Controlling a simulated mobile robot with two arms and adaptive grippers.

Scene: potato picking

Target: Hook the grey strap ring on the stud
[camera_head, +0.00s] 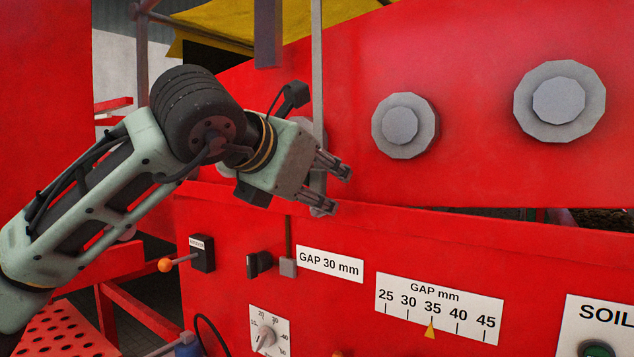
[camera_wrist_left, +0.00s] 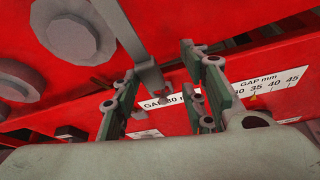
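A narrow grey strap (camera_head: 317,65) hangs down the red panel in the head view and passes behind my left gripper (camera_head: 335,190). In the left wrist view the strap (camera_wrist_left: 125,35) runs down to a bent lower end (camera_wrist_left: 153,82), seen between the two finger pads. The gripper's fingers stand wide apart in the left wrist view (camera_wrist_left: 165,85), so it is open; no contact with the strap shows clearly. I cannot make out the ring's opening. The stud cannot be clearly identified and may be behind the gripper. My right gripper is not in view.
Large grey round hubs (camera_head: 404,125) (camera_head: 560,100) stick out of the upper red panel. Below are a black box with an orange-knobbed lever (camera_head: 203,253), a black knob (camera_head: 259,263), a grey block on a rod (camera_head: 288,267) and a gap scale (camera_head: 440,308).

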